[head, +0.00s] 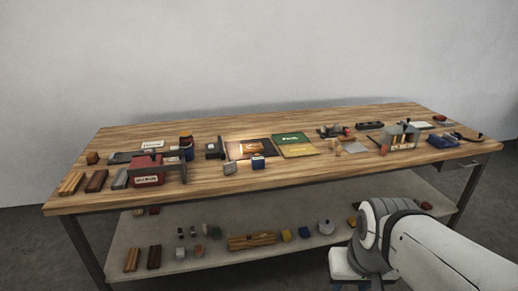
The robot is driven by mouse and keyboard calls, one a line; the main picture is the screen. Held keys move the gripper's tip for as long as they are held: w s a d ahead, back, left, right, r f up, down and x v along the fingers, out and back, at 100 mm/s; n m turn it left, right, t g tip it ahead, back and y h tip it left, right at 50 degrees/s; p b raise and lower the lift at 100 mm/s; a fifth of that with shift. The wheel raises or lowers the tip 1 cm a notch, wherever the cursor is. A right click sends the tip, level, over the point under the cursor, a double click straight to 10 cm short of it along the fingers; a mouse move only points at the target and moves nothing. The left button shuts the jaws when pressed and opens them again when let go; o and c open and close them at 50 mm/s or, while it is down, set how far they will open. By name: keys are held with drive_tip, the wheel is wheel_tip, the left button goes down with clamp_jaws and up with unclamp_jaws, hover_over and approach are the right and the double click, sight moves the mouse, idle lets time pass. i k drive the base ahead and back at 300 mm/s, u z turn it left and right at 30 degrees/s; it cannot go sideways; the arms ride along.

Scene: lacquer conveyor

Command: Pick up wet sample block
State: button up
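I cannot tell for sure which piece is the wet sample block. A small orange-brown block (252,145) with a glossy look lies on a dark, brightly lit mat (235,152) in the middle of the bench; it is small in this view. Other small blocks lie around the bench, so the match is uncertain. My arm shows at the lower right, in front of the bench and well away from the lit mat. The fingers of my gripper are not visible, as the arm's far end runs out at the bottom edge.
A wooden workbench (330,172) carries a green and yellow board (292,144), a small blue box (258,162), a red box (147,172), a metal stand (403,134) and a blue tray (441,140). A lower shelf (205,257) holds several blocks. The bench's back strip is mostly clear.

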sight(254, 147)
drive_tip(key=u, duration=0.55)
drive_tip(key=i, duration=0.55)
drive_tip(key=u, duration=0.55)
drive_tip(key=i, duration=1.5)
drive_tip(key=z, duration=0.45)
drive_tip(key=k, duration=0.8)
drive_tip(key=z, duration=0.2)
drive_tip(key=i, duration=0.8)
